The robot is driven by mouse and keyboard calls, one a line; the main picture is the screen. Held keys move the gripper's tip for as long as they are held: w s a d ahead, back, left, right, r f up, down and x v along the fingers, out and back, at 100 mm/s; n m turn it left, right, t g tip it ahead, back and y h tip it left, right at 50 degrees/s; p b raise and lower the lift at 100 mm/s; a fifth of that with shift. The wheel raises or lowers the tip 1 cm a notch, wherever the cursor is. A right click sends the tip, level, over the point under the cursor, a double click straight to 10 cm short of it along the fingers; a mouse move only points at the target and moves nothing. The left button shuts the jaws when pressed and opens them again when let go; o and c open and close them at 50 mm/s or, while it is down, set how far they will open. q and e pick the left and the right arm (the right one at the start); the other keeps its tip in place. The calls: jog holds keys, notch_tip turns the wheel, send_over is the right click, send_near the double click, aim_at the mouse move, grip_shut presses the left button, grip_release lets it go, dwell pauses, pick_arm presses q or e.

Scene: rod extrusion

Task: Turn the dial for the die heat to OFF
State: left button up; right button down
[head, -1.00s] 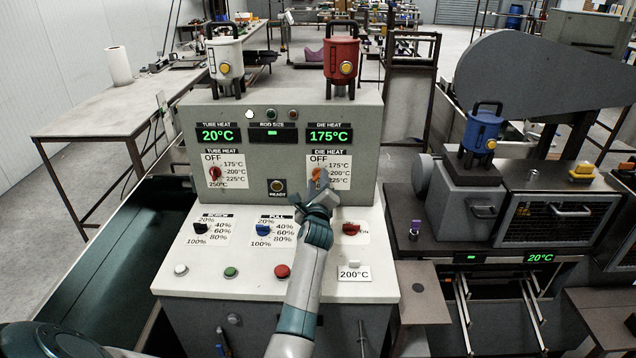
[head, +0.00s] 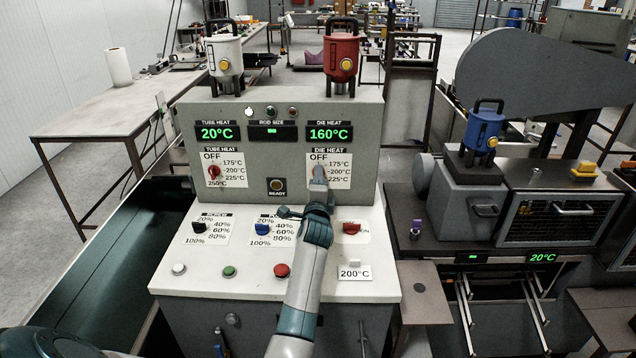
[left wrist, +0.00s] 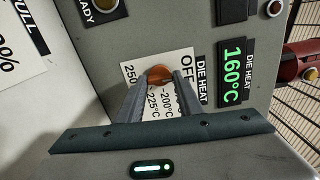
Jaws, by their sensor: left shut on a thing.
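The die heat dial is an orange-red knob in the left wrist view (left wrist: 158,73), on a white label plate (head: 341,170) with OFF, 175, 200, 225 and 250°C marks. My left gripper (head: 319,181) is at the front panel, its two fingers closed on either side of the knob. In the head view the gripper hides the dial, and which mark it points to cannot be told. The die heat display (head: 329,134) above reads 160°C in green. My right gripper is not in view.
The red tube heat dial (head: 213,172) sits on the same panel to the left, under a 20°C display (head: 218,133). Below, the sloped console holds a black screw knob (head: 200,228), a blue pull knob (head: 263,229), a red switch (head: 351,228) and several push buttons.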

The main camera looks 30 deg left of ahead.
pick_arm(q)
jog(key=shift+f+n, duration=0.1)
jog(key=shift+n, duration=0.5)
jog(key=o, duration=1.1)
jog(key=shift+s+d, duration=0.1)
jog(key=b+v, duration=0.3)
jog(key=v, duration=1.4)
jog(key=shift+d+b, duration=0.15)
jog(key=shift+b, duration=0.25)
jog(key=shift+s, duration=0.1)
